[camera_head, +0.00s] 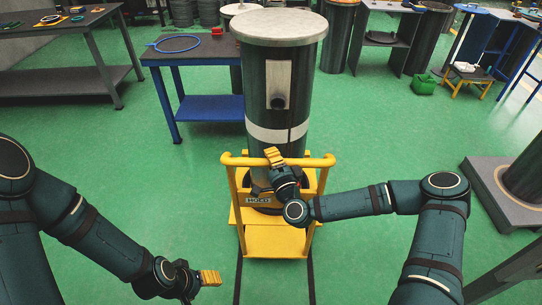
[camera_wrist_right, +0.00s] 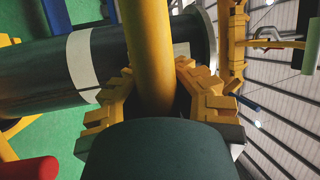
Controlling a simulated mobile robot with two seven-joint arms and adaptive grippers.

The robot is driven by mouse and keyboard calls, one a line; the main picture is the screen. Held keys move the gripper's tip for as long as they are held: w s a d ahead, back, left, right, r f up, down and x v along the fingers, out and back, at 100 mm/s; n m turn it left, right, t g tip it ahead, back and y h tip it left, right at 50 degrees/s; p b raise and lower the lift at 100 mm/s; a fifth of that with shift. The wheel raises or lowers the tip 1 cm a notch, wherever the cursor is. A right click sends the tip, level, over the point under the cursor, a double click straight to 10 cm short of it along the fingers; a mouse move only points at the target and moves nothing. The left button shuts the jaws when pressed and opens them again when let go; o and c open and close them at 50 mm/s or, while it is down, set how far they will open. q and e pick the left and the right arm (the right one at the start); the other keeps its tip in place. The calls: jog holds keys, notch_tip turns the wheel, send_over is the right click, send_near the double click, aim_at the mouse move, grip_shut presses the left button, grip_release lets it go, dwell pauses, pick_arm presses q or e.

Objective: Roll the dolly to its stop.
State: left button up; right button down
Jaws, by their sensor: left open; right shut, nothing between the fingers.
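The yellow dolly (camera_head: 282,241) stands in the middle of the floor, with its push handle (camera_head: 318,162) towards me. A tall dark flanged cylinder (camera_head: 257,93) with a pale top flange and a white band stands upright on it. My right gripper (camera_head: 273,157) is shut at the middle of the handle. In the right wrist view a yellow bar (camera_wrist_right: 150,55) runs between its yellow fingers; whether they press on it I cannot tell. My left gripper (camera_head: 212,278) is open and empty, low and left of the dolly. I cannot make out a stop.
Dark lines (camera_head: 311,276) run along the green floor under the dolly. A blue table (camera_head: 215,108) stands close behind at the left. A grey plinth (camera_head: 482,180) carries another dark cylinder (camera_head: 527,176) at the right. The floor between dolly and plinth is clear beyond my arm.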

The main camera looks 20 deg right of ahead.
jog(key=w, duration=0.1)
jog(key=w+d, duration=0.1)
jog(key=shift+w+f, duration=0.3)
jog(key=shift+w, duration=0.05)
jog(key=c, duration=1.5)
grip_release()
jog(key=shift+s, duration=0.15)
jog(key=o, duration=0.8)
jog(key=shift+r, duration=0.1)
jog(key=shift+r, duration=0.1)
jog(key=v, duration=1.2)
jog(key=shift+s, duration=0.1)
jog(key=shift+a, duration=0.1)
